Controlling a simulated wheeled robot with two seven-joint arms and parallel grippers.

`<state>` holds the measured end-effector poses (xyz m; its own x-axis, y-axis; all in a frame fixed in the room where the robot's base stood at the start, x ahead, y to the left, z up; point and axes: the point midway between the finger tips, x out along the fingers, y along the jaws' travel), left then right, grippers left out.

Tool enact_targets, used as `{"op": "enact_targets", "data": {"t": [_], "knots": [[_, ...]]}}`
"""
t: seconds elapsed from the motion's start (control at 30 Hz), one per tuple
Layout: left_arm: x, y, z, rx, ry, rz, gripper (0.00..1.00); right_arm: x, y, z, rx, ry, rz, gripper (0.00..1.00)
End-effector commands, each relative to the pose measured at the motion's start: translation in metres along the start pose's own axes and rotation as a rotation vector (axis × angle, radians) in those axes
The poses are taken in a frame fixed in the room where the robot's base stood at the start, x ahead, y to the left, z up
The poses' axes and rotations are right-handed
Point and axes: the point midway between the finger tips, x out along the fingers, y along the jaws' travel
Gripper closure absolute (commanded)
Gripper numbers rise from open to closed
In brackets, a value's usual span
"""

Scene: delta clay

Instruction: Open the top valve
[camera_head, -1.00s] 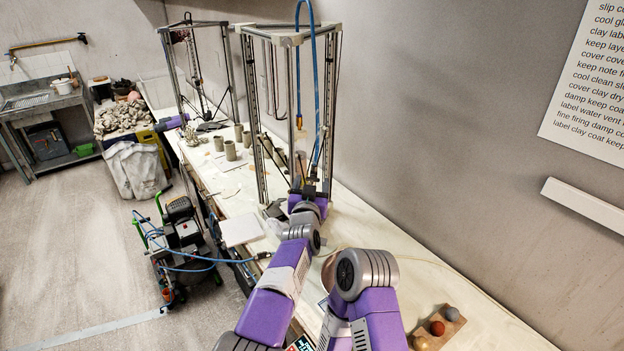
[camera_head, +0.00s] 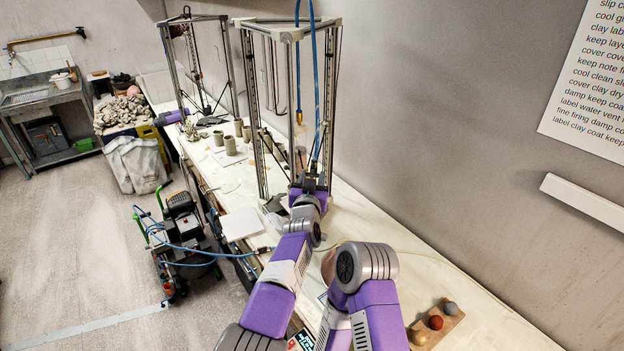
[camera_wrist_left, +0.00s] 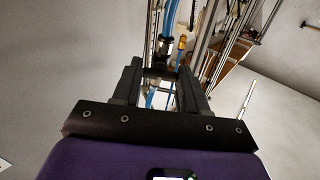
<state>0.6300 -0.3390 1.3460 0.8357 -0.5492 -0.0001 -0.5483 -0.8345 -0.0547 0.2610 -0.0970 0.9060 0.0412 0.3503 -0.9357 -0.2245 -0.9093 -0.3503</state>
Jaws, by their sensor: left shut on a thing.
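The delta clay printer (camera_head: 333,110) stands on the long bench, with a blue hose (camera_head: 298,60) running down inside its frame. My left gripper (camera_head: 312,182) reaches into the lower front of this frame, beside the dark fittings near the hose's lower end. In the left wrist view its two dark fingers (camera_wrist_left: 158,88) are closed in on a small part, apparently the top valve; the fingers largely hide it, so its handle position cannot be told. A metal fitting with the blue hose (camera_wrist_left: 165,42) and a brass-coloured fitting (camera_wrist_left: 182,43) show just beyond the fingertips. My right gripper is not in view.
A second printer frame (camera_head: 225,70) and several clay cups (camera_head: 230,146) stand farther back. A white slab (camera_head: 240,225) lies at the bench's left edge. A compressor (camera_head: 183,235) stands on the floor. A holder with three balls (camera_head: 436,324) lies at front right.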

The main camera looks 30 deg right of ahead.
Motion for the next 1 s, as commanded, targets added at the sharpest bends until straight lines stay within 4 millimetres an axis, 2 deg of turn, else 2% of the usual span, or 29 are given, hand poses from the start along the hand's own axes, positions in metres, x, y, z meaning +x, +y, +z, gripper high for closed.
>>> {"op": "enact_targets", "data": {"t": [0.3, 0.43, 0.67, 0.7, 0.87, 1.0], "knots": [[0.0000, 0.0004, -0.0014, -0.414, 0.000, -0.027, 0.88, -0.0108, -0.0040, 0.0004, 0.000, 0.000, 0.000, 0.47], [0.0000, 0.0004, -0.0008, -0.477, 0.000, -0.032, 0.88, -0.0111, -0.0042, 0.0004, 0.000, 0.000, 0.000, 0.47], [0.0000, 0.0006, -0.0005, -0.477, 0.001, -0.032, 0.88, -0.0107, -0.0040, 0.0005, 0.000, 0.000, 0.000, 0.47], [0.0000, 0.0007, -0.0005, -0.477, 0.001, -0.032, 0.56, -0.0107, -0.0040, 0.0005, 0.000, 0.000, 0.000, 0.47], [0.0000, 0.0007, -0.0005, -0.476, 0.001, -0.032, 0.32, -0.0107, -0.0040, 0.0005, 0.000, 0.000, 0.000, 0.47], [0.0000, 0.0008, -0.0005, -0.475, 0.001, -0.031, 0.32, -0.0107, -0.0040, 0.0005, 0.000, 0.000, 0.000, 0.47]]}}
